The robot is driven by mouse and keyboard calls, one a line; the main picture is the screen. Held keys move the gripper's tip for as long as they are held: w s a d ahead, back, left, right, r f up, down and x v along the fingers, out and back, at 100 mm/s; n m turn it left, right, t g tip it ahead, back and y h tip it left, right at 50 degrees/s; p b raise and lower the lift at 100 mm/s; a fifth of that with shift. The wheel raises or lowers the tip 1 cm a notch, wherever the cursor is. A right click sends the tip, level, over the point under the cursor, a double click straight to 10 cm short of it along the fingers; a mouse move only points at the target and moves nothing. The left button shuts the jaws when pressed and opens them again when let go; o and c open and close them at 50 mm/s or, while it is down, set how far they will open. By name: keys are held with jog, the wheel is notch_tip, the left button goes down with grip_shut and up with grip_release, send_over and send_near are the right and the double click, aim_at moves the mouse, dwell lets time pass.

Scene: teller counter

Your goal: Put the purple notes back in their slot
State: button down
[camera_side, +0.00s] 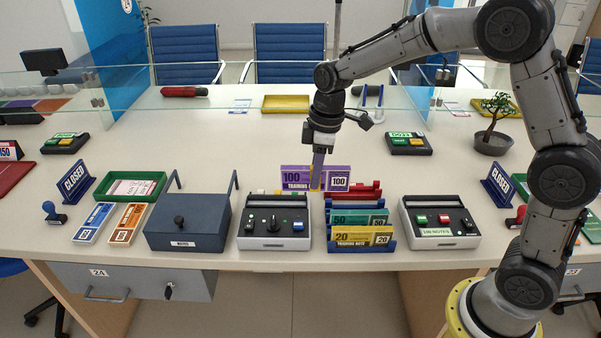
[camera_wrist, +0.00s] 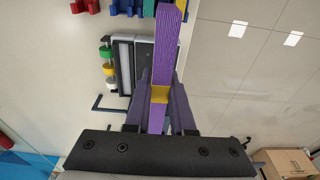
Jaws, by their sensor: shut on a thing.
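The purple notes (camera_side: 297,171) are a bundle marked 100 with a yellow band around it. My gripper (camera_side: 317,172) is shut on their middle from above and holds them upright, behind and left of the note rack. In the wrist view the bundle (camera_wrist: 162,60) shows edge-on between my fingertips (camera_wrist: 160,100), with the yellow band between them. I cannot tell which slot is empty.
A device with a black knob (camera_side: 275,243) stands left of the rack, and one with coloured buttons (camera_side: 441,231) stands right of it. A dark blue box (camera_side: 186,232) stands farther left. A glass screen (camera_side: 235,105) crosses behind. The counter behind the notes is mostly clear.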

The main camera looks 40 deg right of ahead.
jog(key=shift+s+r, duration=0.2)
jog(key=shift+s, duration=0.25)
jog(key=shift+w+n, duration=0.1)
jog(key=shift+n, duration=0.3)
jog(key=shift+m, duration=0.4)
jog(key=shift+s+d+f, duration=0.3)
jog(key=shift+d+f, duration=1.7)
jog(key=shift+d, duration=0.35)
jog(key=shift+s+d+f, duration=0.25)
jog(key=shift+d+f, duration=1.7)
jog(key=shift+d, duration=0.45)
jog(key=shift+s+d+f, duration=0.3)
jog(key=shift+d+f, duration=1.7)
jog(key=shift+d, duration=0.35)
jog(key=shift+f, duration=0.1)
jog(key=shift+f, duration=2.1)
jog(key=c, duration=0.7)
grip_release()
